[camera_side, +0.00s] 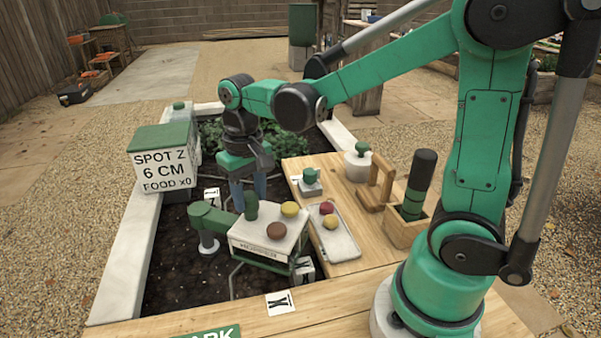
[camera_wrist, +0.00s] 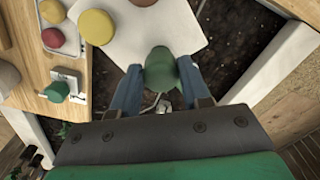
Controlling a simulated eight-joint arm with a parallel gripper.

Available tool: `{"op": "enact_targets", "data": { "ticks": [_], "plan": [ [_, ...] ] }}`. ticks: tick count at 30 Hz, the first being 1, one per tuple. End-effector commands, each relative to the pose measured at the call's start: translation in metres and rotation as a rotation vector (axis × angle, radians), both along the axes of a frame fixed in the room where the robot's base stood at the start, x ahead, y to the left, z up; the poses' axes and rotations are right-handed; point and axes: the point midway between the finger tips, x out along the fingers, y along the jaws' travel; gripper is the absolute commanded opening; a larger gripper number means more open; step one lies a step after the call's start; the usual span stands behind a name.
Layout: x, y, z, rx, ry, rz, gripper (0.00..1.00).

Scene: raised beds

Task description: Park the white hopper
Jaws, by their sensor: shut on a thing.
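In the wrist view, my gripper (camera_wrist: 158,88) is shut on this green knob (camera_wrist: 161,70). The hopper's underside is mostly hidden.
A green cylinder (camera_side: 212,218) adjoins the hopper's left. A white tray (camera_side: 338,242) with red and yellow balls is close on the right. A white box (camera_side: 160,172) reads "SPOT Z 6 CM FOOD X0". A green "PARK" sign (camera_side: 212,334) and an X card (camera_side: 280,303) lie in front.

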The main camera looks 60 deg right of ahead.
Motion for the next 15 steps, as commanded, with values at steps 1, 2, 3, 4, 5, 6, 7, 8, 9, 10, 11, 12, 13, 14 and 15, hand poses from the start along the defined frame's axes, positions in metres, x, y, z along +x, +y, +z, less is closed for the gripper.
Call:
{"op": "enact_targets", "data": {
  "ticks": [1,2,3,4,5,6,7,8,9,10,11,12,13,14,15],
  "plan": [
    [-0.0005,0.0039,0.0,0.001,-0.001,0.004,0.22],
    [-0.0009,0.0053,0.0,0.001,-0.001,0.004,0.22],
    [-0.0011,0.0064,0.0,0.001,-0.001,0.004,0.22],
    [-0.0011,0.0066,0.0,0.001,-0.001,0.003,0.22],
    [-0.0011,0.0066,0.0,0.001,-0.001,0.003,0.23],
    [-0.0011,0.0064,0.0,0.001,-0.001,0.002,0.23],
    [-0.0011,0.0064,0.0,0.001,-0.001,0.002,0.23],
    [-0.0011,0.0064,0.0,0.001,-0.001,0.002,0.23],
    [-0.0011,0.0063,0.0,0.001,-0.001,0.002,0.23],
    [-0.0011,0.0064,0.0,0.001,-0.001,0.002,0.23],
    [-0.0011,0.0067,0.0,0.001,-0.001,0.002,0.23],
    [-0.0011,0.0076,0.0,0.001,-0.001,0.002,0.23],
    [-0.0011,0.0087,0.0,0.001,-0.001,0.003,0.23],
    [-0.0011,0.0101,0.0,0.001,-0.001,0.003,0.23],
    [-0.0012,0.0124,0.0,0.001,-0.001,0.003,0.23]
  ]
}}
